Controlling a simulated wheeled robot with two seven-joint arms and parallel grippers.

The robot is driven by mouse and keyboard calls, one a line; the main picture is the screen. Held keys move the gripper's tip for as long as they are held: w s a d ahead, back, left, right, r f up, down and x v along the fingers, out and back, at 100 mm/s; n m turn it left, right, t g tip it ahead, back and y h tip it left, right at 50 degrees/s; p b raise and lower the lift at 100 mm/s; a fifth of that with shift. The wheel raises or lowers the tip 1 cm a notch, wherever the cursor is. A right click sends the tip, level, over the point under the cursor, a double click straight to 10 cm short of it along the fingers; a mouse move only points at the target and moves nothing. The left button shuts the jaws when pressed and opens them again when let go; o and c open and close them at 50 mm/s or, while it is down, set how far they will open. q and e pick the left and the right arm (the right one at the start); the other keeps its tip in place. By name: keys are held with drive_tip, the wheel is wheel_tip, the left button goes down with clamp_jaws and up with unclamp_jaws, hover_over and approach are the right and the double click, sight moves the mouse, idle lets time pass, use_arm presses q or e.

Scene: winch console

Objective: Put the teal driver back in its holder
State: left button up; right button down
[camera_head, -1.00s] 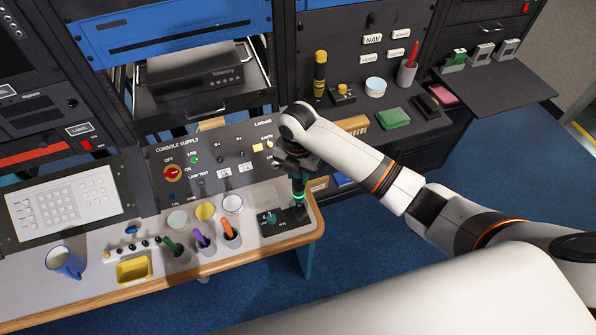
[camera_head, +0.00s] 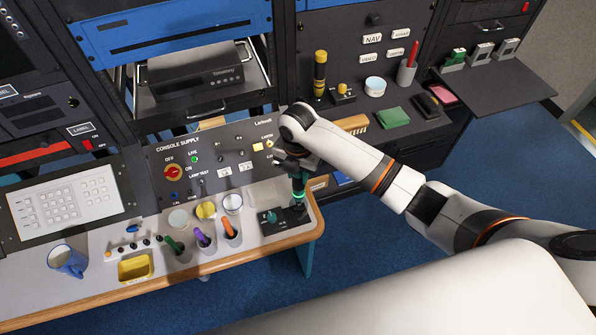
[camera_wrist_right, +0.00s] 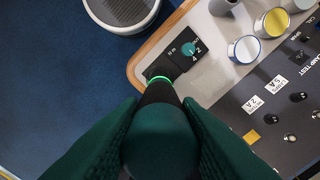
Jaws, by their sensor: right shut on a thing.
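The teal driver (camera_wrist_right: 160,135) has a dark teal handle, seen end-on in the right wrist view, with a black lower part and a glowing green ring. My right gripper (camera_head: 297,168) is shut on it and holds it about upright. In the head view its lower end is at the right part of a black plate (camera_head: 287,224) at the console's right end. I cannot tell whether the driver is seated; the contact is hidden. My left gripper is out of view.
Grey cups with a green (camera_head: 174,244), a purple (camera_head: 201,237) and an orange handle (camera_head: 229,224) stand left of the plate. Round tins (camera_head: 205,210) stand behind them. The console supply panel (camera_head: 214,160) rises behind. The wooden front edge (camera_head: 262,243) is close.

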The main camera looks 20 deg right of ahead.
sight(298, 185)
drive_tip(key=shift+f+b, duration=0.4)
drive_tip(key=shift+f, duration=0.55)
drive_tip(key=shift+p, duration=0.35)
idle(0.4)
drive_tip(key=shift+f+b, duration=0.55)
drive_tip(key=shift+f, duration=0.45)
drive_tip(key=shift+p, duration=0.3)
drive_tip(key=shift+f, duration=0.1)
drive_tip(key=shift+f+b, duration=0.6)
drive_tip(key=shift+f, duration=0.4)
